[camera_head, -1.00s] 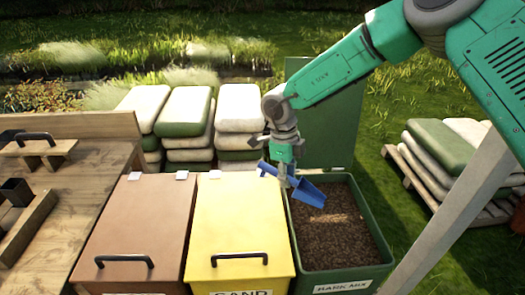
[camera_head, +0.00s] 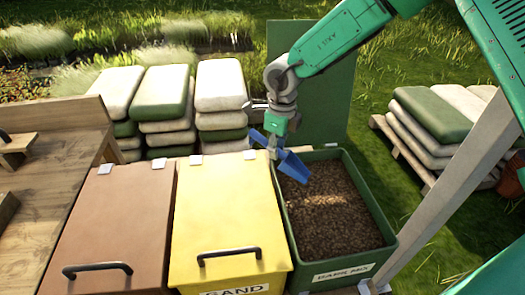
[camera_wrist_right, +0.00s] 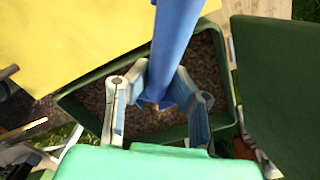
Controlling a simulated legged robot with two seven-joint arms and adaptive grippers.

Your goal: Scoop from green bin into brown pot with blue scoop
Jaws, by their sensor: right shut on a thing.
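The green bin (camera_head: 378,222) is open, labelled BARK MIX and filled with dark brown bark (camera_head: 335,215). My right gripper (camera_head: 272,146) is at the bin's back left corner, shut on the blue scoop (camera_head: 292,166). The scoop tilts down to the right over the bark near the left wall; I cannot tell whether its tip touches the bark. No load shows in it. In the right wrist view the scoop (camera_wrist_right: 176,40) runs up between the fingers, above the bin. A reddish-brown pot-like shape (camera_head: 512,176) shows at the right edge, partly hidden. My left gripper is out of view.
A closed yellow SAND bin (camera_head: 225,210) stands directly left of the green bin, then a closed brown bin (camera_head: 115,215). The green lid (camera_head: 335,105) stands up behind. Stacked sacks (camera_head: 220,90) are behind the bins; more sacks (camera_head: 430,115) lie on a pallet at right.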

